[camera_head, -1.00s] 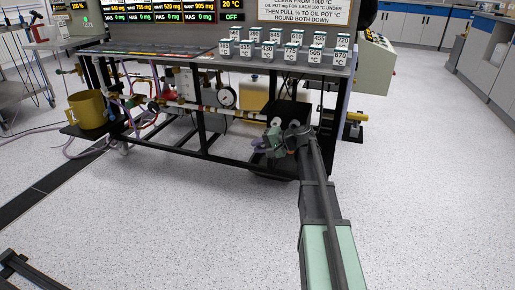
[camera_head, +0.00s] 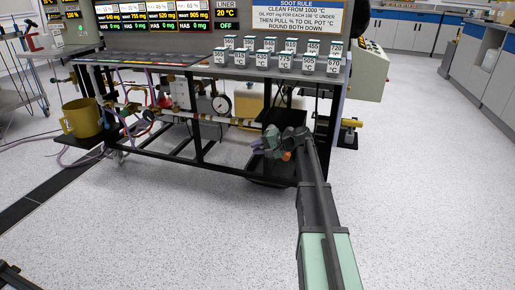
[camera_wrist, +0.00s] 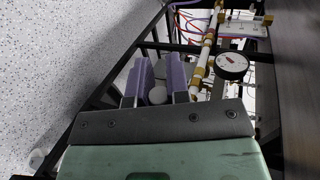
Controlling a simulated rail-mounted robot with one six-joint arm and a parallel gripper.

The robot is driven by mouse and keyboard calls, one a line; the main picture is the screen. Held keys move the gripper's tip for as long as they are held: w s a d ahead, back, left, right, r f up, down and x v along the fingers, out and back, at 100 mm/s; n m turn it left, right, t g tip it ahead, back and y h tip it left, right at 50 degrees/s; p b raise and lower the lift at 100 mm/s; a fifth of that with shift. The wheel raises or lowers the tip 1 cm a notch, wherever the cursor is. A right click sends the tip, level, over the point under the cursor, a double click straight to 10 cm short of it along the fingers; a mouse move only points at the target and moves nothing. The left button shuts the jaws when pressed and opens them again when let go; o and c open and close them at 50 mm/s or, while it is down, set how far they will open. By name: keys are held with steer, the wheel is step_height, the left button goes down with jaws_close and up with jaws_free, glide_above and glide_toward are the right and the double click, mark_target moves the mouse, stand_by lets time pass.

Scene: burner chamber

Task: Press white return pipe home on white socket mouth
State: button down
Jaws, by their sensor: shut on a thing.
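My gripper (camera_head: 262,145) is at the right part of the bench's lower frame, in front of a dark bin. Most of that piece is hidden by the fingers and gripper body. A white pipe run with brass fittings (camera_wrist: 205,50) passes just right of the fingers; it also shows in the head view (camera_head: 193,116). I cannot make out the white socket mouth, or whether the held piece touches it.
A round gauge (camera_head: 221,104) hangs beside the pipe run; it also shows in the wrist view (camera_wrist: 232,66). Black frame bars (camera_head: 198,142) surround the pipework. A dark bin (camera_head: 268,172) stands below my gripper. A brass pot (camera_head: 82,118) is at the left. Open floor lies in front.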

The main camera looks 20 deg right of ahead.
stand_by(0.4)
steer(key=shift+w+d, duration=1.45)
steer(key=shift+w, duration=0.1)
steer(key=c, duration=1)
jaws_free()
steer(key=p+v, duration=0.4)
steer(key=v, duration=0.6)
steer(key=shift+s+d+r, duration=0.2)
steer(key=shift+s+r, duration=0.05)
steer(key=shift+s, duration=0.05)
